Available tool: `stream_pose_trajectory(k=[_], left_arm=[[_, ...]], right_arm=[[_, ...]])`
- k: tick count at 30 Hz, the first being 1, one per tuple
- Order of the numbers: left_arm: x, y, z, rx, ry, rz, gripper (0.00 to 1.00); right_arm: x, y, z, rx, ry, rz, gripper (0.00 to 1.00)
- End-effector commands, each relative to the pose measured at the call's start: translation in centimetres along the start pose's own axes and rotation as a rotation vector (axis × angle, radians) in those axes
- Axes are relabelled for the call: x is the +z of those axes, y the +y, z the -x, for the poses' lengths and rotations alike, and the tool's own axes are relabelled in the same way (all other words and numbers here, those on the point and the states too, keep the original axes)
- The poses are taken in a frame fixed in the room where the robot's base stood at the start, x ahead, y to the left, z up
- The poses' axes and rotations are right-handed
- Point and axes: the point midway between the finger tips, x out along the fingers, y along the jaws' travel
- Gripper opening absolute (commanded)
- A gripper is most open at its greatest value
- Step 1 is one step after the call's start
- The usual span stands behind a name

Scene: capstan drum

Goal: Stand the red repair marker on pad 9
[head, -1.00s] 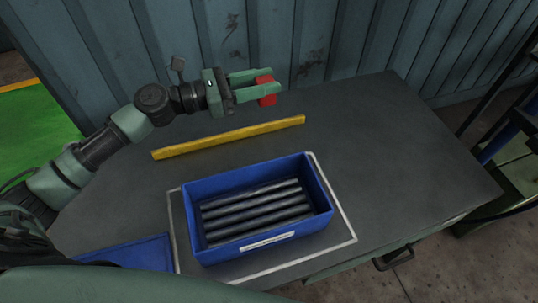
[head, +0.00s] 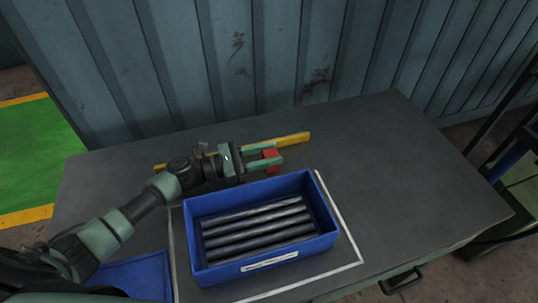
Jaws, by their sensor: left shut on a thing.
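My left gripper (head: 266,160) is shut on the red repair marker (head: 271,154), a small red block between its green fingers. The gripper is over the dark table, just behind the blue bin and in front of the yellow bar. I cannot tell whether the marker touches the table. No pad with a number 9 shows in the head view. My right gripper is not in view.
A blue bin (head: 327,221) holding several dark rods stands inside a white outline on the table (head: 420,170). A yellow bar (head: 293,139) lies behind it. A flat blue item (head: 135,275) is at the front left. The table's right side is clear.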

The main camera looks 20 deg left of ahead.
Motion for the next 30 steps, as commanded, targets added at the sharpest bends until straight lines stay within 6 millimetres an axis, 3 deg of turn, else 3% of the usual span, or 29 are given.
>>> stream_pose_trajectory(k=[12, 13, 15, 26, 30], left_arm=[[-0.7, 0.0, 0.0, -0.001, -0.001, 0.0, 0.0], [-0.6, 0.0, 0.0, -0.001, -0.001, 0.0, 0.41], [-0.6, 0.0, 0.0, -0.001, 0.0, 0.0, 0.58], [-0.1, 0.0, 0.0, -0.001, 0.0, -0.001, 0.58], [-0.5, 0.0, 1.6, 0.0, 0.003, -0.001, 0.58]], right_arm=[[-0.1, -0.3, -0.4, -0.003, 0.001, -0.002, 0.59], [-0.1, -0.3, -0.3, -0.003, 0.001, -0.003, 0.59], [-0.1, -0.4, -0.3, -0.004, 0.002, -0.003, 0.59], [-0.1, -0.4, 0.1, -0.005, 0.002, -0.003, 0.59], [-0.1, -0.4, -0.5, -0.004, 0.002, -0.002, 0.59]])
